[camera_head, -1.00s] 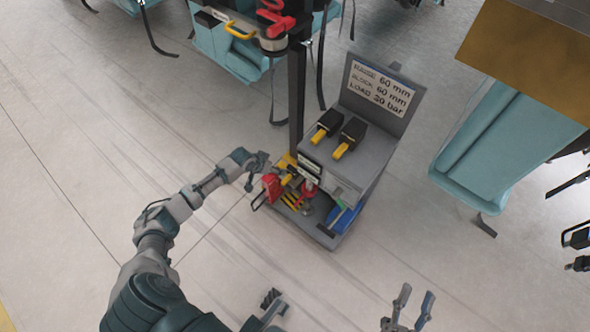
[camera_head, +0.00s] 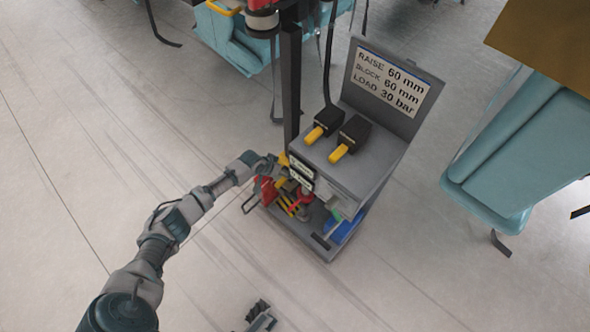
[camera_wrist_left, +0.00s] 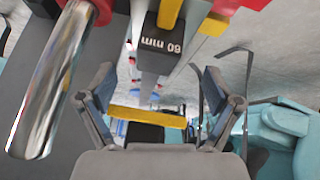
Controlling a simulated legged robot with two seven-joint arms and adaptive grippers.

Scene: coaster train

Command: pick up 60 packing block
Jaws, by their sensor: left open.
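In the left wrist view, a black packing block marked "60 mm" (camera_wrist_left: 160,45) shows upside-down lettering and a yellow strap or handle (camera_wrist_left: 170,12) above it. My left gripper (camera_wrist_left: 157,85) is open, with its fingers to either side below the block in the picture. No contact with the block is visible. In the head view, my left gripper (camera_head: 272,166) is at the left side of the grey cart (camera_head: 372,170), by its lower shelf. The 60 mm block cannot be picked out there among the crowded items.
The cart's sign (camera_head: 392,82) reads raise 60 mm, block 60 mm, load 30 bar. Two black items with yellow handles (camera_head: 351,137) lie on top. A dark post (camera_head: 291,85) stands behind. A chrome bar (camera_wrist_left: 48,85) lies left of the fingers. Open floor is left.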

